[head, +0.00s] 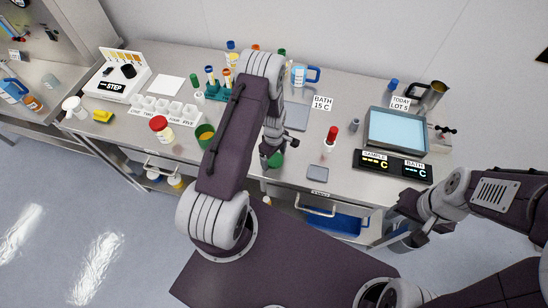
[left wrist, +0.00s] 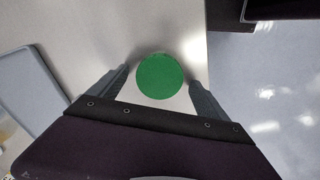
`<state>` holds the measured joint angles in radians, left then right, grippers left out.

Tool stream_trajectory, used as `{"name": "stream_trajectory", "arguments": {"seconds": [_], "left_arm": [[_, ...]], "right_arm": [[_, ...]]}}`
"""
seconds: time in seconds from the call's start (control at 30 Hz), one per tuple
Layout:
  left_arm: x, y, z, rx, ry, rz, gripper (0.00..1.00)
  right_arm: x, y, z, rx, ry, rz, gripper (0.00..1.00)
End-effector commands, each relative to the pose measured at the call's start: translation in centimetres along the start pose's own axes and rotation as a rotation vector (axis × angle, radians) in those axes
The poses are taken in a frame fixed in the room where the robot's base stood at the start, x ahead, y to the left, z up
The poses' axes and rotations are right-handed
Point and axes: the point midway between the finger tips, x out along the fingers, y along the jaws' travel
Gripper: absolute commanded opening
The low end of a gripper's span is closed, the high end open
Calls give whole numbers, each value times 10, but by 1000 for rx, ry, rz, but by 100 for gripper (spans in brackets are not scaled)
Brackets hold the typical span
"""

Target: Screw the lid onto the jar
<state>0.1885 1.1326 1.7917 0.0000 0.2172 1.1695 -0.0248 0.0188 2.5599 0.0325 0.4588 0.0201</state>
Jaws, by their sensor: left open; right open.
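A round green lid (head: 276,160) is near the front edge of the bench, below my left gripper (head: 268,160). The left wrist view shows the green lid (left wrist: 160,76) from above, between the two open fingers, with gaps on both sides. I cannot tell whether anything is under it. A green container with a brownish top (head: 204,133) stands to the left. A pale jar with a red lid (head: 160,127) stands further left. I cannot tell which is the task's jar. My right gripper (head: 408,218) is open, off the bench's front edge at the right.
A grey pad (head: 317,173) and a red-capped bottle (head: 330,137) are right of the lid. Further right are a display box (head: 392,166) and a pale blue basin (head: 398,130). White cups (head: 165,109) and a tube rack (head: 217,88) stand left. My left arm hides mid-bench.

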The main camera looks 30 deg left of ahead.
Motion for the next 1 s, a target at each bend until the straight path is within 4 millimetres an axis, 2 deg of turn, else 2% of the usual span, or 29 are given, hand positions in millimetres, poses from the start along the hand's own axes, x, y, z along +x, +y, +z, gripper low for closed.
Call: {"name": "stream_trajectory", "arguments": {"seconds": [0.37, 0.5, 0.6, 0.87, 1.0], "left_arm": [[4, 0, 0, 0, 0, 0, 88], [4, 0, 0, 0, 0, 0, 49], [4, 0, 0, 0, 0, 0, 24], [3, 0, 0, 0, 0, 1, 24], [-6, 1, 0, 0, 1, 2, 24]], "right_arm": [[0, 0, 0, 0, 0, 0, 47], [0, 0, 0, 0, 0, 0, 47], [0, 0, 0, 0, 0, 0, 47], [0, 0, 0, 0, 0, 0, 47], [6, 0, 1, 0, 0, 0, 47]]}}
